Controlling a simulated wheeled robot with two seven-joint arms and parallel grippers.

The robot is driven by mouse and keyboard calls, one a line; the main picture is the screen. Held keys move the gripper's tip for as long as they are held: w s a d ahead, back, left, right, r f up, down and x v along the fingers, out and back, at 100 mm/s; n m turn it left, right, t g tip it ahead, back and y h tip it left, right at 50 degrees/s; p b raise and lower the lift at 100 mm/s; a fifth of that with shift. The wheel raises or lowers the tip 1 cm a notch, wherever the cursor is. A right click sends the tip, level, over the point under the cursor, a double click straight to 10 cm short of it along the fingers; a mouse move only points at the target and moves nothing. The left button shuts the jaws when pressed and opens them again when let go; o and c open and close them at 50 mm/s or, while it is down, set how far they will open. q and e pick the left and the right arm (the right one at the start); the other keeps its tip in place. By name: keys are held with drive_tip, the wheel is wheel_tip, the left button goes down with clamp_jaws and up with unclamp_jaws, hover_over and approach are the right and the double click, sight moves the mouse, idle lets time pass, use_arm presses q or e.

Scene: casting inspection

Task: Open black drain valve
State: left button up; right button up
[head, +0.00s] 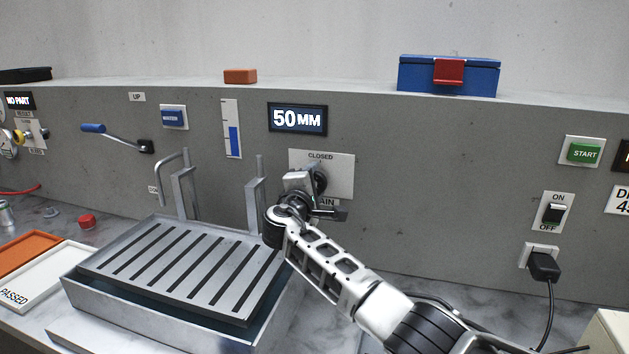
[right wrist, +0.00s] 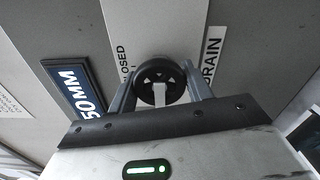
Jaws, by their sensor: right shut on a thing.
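The black drain valve (head: 321,183) is a round knob on a white plate marked CLOSED at the top and DRAIN at the bottom, partly hidden by my right gripper in the head view. In the right wrist view the knob (right wrist: 150,84) sits between both fingers, with a light grey pointer or lever on its face. My right gripper (head: 308,182) is shut on the knob; its fingers also show in the right wrist view (right wrist: 160,88). My left gripper is not in view.
A display (head: 297,119) reads 50 MM, beside a partly blue level gauge (head: 231,129). A metal tank with a slotted rack (head: 180,268) stands left of my right arm. A START button (head: 584,152), an ON/OFF switch (head: 553,212) and a plug (head: 543,264) are at right.

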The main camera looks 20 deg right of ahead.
drive_tip(key=shift+f, duration=0.15)
drive_tip(key=o, duration=1)
drive_tip(key=b+v, duration=0.1)
drive_tip(key=v, duration=1.5)
drive_tip(key=shift+b, duration=0.4)
drive_tip(key=shift+s, duration=0.1)
